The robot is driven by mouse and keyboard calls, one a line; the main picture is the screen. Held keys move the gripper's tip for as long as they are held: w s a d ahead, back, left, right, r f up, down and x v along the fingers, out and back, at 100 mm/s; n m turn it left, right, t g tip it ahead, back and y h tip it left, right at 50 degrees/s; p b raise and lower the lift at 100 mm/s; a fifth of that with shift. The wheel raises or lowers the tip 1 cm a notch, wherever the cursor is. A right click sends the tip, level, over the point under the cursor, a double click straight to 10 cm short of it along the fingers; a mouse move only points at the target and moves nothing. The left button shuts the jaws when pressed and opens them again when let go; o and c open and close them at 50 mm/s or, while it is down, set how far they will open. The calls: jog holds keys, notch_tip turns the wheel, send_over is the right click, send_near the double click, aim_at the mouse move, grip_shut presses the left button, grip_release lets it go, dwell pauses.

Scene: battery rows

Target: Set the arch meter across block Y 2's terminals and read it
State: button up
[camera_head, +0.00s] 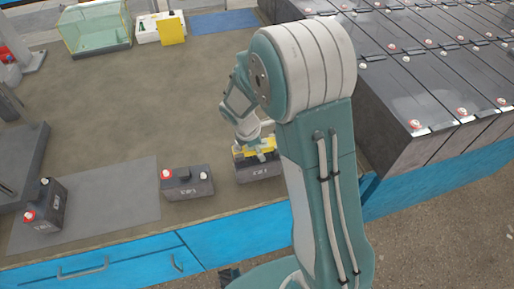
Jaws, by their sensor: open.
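A small dark battery block (259,174) stands near the bench's front edge, partly behind my arm. A yellow piece (241,154), which looks like the arch meter, is at the top of this block. My gripper (262,151) is right over the yellow piece, with its jaws open around or beside it; I cannot tell which. A third block (45,207) stands at the far left. The block labels are too small to read surely, so I cannot tell which is Y 2. No meter reading is visible.
A grey mat (110,199) lies between the left blocks. A glass tank (95,27), a white box with a yellow card (172,32) and a blue mat (224,22) are at the back. Rows of large batteries (430,85) fill the right. The middle bench is clear.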

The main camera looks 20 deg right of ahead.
jog(key=shift+f, duration=0.15)
dwell(0.4)
grip_shut()
